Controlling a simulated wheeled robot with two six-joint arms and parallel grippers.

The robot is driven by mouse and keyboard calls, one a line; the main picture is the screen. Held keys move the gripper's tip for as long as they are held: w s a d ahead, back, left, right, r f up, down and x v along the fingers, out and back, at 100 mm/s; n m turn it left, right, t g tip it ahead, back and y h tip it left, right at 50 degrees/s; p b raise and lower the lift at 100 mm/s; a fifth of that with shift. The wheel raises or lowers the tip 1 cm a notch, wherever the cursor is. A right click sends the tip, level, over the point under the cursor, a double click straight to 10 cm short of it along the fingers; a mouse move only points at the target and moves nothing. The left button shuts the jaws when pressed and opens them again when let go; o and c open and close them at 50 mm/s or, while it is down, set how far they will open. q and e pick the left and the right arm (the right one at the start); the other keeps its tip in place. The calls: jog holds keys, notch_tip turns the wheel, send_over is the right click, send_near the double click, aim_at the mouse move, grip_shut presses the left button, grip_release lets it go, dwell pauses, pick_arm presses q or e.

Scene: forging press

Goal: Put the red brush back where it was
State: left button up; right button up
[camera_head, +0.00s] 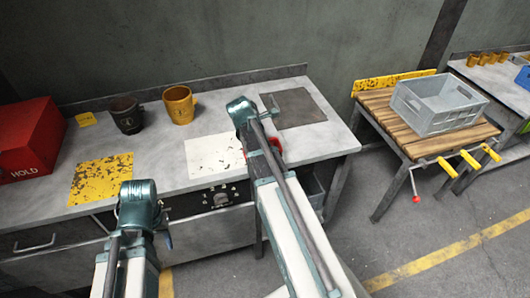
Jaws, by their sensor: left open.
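A red object (276,147), possibly the brush, shows beside my right arm at the right part of the grey workbench (235,90). My right arm covers part of it, so I cannot tell whether it is held or lies on the bench. My left gripper (167,240) is open, low in front of the bench's front edge and mostly hidden by its own arm. It is well apart from the red object. My right gripper's fingers cannot be made out clearly. A yellow worn plate (102,178), a white worn plate (213,156) and a dark grey plate (293,108) lie flat on the bench.
A red box (30,142) marked HOLD stands at the bench's left end. A dark mug (126,115) and a yellow mug (180,104) stand at the back. To the right, a grey crate (438,105) sits on a wooden table (385,112). Floor between them is clear.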

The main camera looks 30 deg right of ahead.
jog(key=shift+f, duration=0.15)
jog(key=shift+f, duration=0.1)
jog(key=shift+f, duration=0.15)
jog(key=o, duration=1.3)
jog(key=shift+r, duration=0.2)
jog(key=shift+a+r+p, duration=0.1)
jog(key=shift+r+p, duration=0.4)
jog(key=shift+p, duration=0.1)
jog(key=p+v, duration=1)
jog(key=v, duration=0.1)
jog(key=shift+a, duration=0.1)
